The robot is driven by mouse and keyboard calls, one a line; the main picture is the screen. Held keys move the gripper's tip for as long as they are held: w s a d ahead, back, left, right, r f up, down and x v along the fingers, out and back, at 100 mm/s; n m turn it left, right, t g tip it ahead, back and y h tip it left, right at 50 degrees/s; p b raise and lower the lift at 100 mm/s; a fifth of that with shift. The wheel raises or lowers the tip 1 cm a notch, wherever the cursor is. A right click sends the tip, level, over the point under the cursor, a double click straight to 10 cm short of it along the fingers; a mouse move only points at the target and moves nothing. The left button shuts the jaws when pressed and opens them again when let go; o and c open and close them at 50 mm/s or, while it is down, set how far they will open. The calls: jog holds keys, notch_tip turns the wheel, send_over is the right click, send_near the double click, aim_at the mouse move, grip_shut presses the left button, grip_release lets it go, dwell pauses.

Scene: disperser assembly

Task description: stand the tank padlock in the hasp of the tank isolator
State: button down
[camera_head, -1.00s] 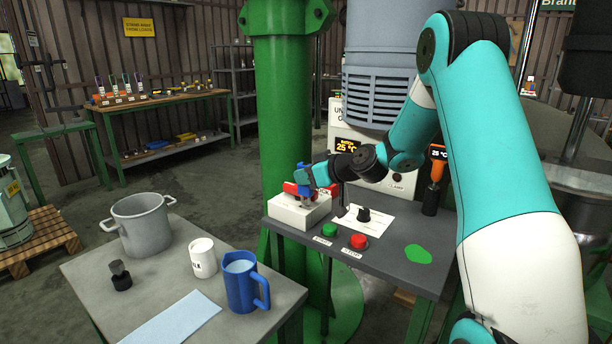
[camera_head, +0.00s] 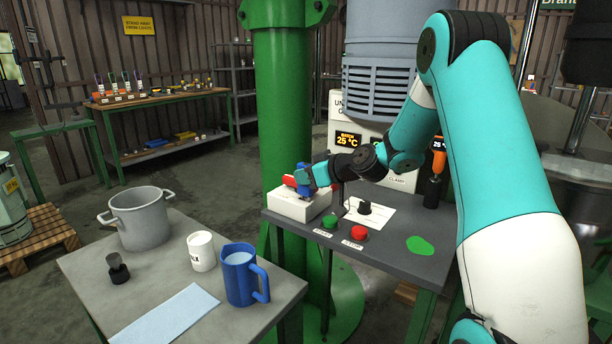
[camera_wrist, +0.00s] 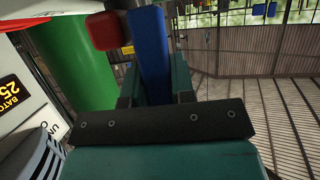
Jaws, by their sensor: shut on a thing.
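My gripper (camera_head: 307,178) is shut on a blue block-shaped thing, which I take to be the tank padlock (camera_head: 302,180). It stands roughly upright between the jaws in the wrist view (camera_wrist: 150,50). The isolator is a white box (camera_head: 297,206) with a red handle (camera_head: 289,181) on the grey console. The padlock is at the top of this box, beside the red handle. A red part also shows left of the padlock in the wrist view (camera_wrist: 103,30). The hasp and the padlock's lower end are hidden, so I cannot tell whether it is seated.
The console (camera_head: 390,262) carries a green button (camera_head: 328,221), a red button (camera_head: 358,233), a black knob (camera_head: 364,208) and an orange-handled tool (camera_head: 437,165). A green column (camera_head: 280,110) stands behind the box. A nearer table holds a pot (camera_head: 140,220), white cup (camera_head: 201,251) and blue mug (camera_head: 240,276).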

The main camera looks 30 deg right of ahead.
jog(key=shift+f+b, duration=0.55)
jog(key=shift+r+p, duration=0.8)
jog(key=shift+r, duration=0.9)
jog(key=shift+b, duration=0.9)
dwell(0.9)
jog(key=shift+f+b, duration=1.8)
jog(key=shift+b, duration=0.1)
jog(key=c, duration=0.9)
grip_release()
jog(key=shift+r, duration=0.1)
jog(key=shift+d, duration=0.15)
